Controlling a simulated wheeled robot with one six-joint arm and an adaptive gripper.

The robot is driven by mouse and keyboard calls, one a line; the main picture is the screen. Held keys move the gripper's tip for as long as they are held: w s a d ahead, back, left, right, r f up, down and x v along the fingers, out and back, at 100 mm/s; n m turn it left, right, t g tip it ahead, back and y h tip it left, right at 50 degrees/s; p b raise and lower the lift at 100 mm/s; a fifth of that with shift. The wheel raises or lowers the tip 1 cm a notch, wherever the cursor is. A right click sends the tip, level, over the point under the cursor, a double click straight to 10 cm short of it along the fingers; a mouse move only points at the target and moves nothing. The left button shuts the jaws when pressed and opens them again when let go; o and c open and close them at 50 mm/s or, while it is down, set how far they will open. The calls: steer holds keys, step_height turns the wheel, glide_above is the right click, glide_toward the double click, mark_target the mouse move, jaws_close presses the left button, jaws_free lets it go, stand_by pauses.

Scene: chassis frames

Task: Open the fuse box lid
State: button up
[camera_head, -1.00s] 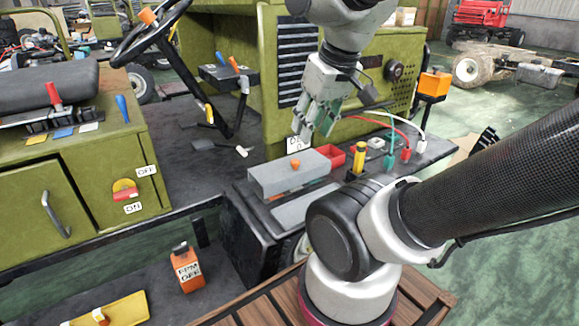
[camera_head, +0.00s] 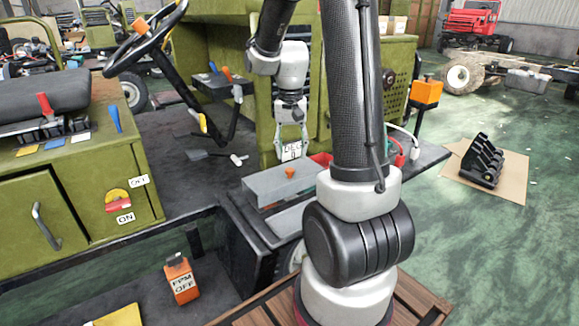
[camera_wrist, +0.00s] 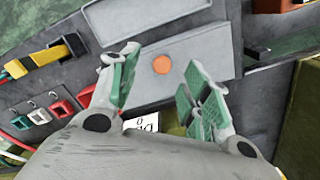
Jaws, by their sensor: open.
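The fuse box lid (camera_head: 262,189) is a grey panel on a long box on the dark bench, with a small orange knob (camera_head: 290,173) on it. It appears to lie down over the box. My gripper (camera_head: 292,150) points down, open and empty, above and behind the lid in the head view. In the wrist view the lid (camera_wrist: 205,45) is ahead, and its round orange knob (camera_wrist: 162,65) shows between the green-padded fingertips (camera_wrist: 160,73). The knob looks untouched; the height of the gap is hard to judge.
A grey flat tray (camera_wrist: 140,18) lies beside the lid. Red, white and green clips (camera_wrist: 60,108) and a yellow-black part (camera_wrist: 50,54) sit on the bench to the left in the wrist view. A steering wheel (camera_head: 145,38) and levers stand left of my arm.

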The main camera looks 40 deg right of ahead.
mark_target(290, 169)
steer(key=shift+w+d+r+m+t, duration=0.1)
steer(key=shift+w+r+m+t, duration=0.2)
steer(key=shift+w+r+m, duration=0.25)
steer(key=shift+f, duration=0.15)
steer(key=shift+m, duration=0.25)
step_height(290, 169, down, 8)
steer(key=shift+r, duration=0.15)
jaws_close()
